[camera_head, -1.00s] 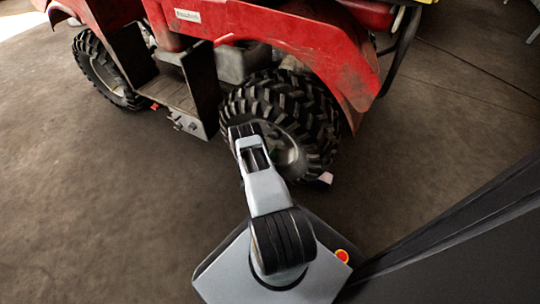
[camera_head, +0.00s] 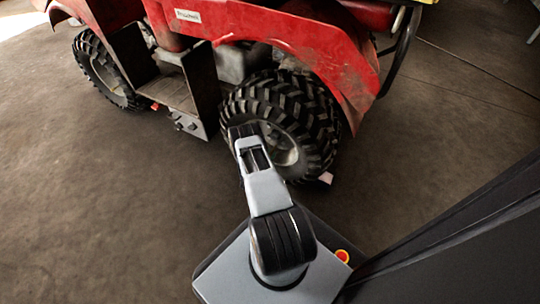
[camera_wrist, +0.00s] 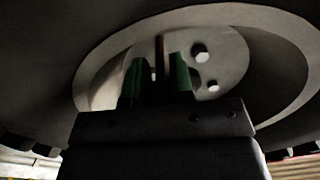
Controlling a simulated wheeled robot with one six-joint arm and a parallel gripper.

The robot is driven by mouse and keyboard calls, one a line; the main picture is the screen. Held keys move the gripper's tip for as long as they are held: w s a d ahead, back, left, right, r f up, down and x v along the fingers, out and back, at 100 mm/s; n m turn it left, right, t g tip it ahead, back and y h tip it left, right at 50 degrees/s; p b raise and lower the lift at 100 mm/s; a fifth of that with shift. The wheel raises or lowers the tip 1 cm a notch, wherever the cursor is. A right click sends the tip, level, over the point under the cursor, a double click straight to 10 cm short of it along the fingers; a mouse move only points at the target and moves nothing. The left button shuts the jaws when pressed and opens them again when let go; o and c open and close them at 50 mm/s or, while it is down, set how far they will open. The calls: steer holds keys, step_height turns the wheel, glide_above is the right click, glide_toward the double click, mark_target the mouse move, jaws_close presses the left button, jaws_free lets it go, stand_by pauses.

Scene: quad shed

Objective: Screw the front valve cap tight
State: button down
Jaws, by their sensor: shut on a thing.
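The red quad's nearer wheel (camera_head: 318,112) stands in front of my arm in the head view. In the wrist view its pale rim (camera_wrist: 225,45) fills the upper middle, with bolt heads on the hub. My gripper (camera_wrist: 157,74) points at this rim, its two green-sided fingers close together around a thin, dark upright valve stem (camera_wrist: 158,48). The fingers are shut on the valve cap, which is mostly hidden between them. The picture is too dark to show the thread or how far on the cap sits. In the head view my arm hides the gripper.
The quad's red fender (camera_head: 300,45) overhangs the wheel. A footwell step (camera_head: 180,95) lies to its left, with the other wheel (camera_head: 105,72) beyond. A small pale block (camera_head: 326,178) lies on the floor by the tyre. The floor (camera_head: 90,210) at left is clear.

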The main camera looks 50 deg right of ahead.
steer(key=shift+m, duration=1)
steer(key=c, duration=1)
jaws_free()
steer(key=p+v, duration=0.4)
steer(key=v, duration=1)
steer(key=shift+d, duration=0.1)
